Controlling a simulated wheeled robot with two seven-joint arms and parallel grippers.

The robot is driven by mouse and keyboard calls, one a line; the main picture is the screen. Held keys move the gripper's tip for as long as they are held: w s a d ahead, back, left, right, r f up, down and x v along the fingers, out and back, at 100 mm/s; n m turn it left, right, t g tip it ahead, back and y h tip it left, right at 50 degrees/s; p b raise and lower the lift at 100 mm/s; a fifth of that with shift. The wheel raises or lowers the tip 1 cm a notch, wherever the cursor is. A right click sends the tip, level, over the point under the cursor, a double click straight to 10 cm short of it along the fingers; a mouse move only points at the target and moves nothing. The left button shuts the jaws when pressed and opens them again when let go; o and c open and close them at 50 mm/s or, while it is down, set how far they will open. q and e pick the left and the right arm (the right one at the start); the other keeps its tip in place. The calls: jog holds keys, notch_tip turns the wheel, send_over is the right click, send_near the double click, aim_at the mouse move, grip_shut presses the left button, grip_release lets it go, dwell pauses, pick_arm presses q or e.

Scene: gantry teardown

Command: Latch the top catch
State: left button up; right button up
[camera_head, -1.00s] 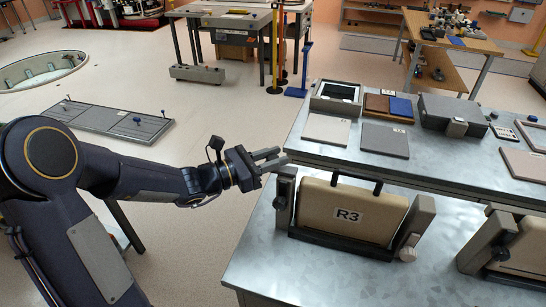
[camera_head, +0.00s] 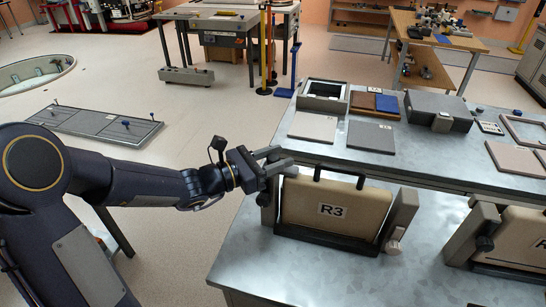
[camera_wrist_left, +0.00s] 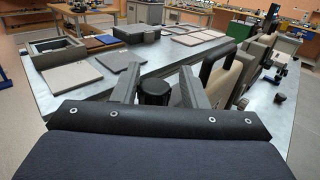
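The tan case marked R3 (camera_head: 333,208) stands upright in a grey cradle on the metal bench, with a dark handle on top. The cradle's left post (camera_head: 268,205) is partly hidden by my left gripper (camera_head: 274,160). Its right post (camera_head: 401,214) leans outward and carries a pale knob (camera_head: 393,247). My left gripper is open at the top of the left post. In the left wrist view, a dark round knob (camera_wrist_left: 155,92) shows between the two spread fingers. I cannot tell whether they touch it. My right gripper is out of view.
A second tan case in a cradle (camera_head: 516,240) stands to the right. A raised shelf behind holds an open grey box (camera_head: 323,97), flat panels (camera_head: 372,136) and a dark grey box (camera_head: 438,110). The bench front is clear.

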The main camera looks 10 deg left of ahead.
aim_at(269, 161)
pick_arm(q)
jog(key=shift+o, duration=0.8)
jog(key=shift+a, duration=0.1)
jog(key=shift+s+a, duration=0.15)
jog(key=shift+a, duration=0.05)
jog(key=v, duration=0.7)
jog(key=shift+s+b, duration=0.1)
jog(key=shift+b, duration=0.25)
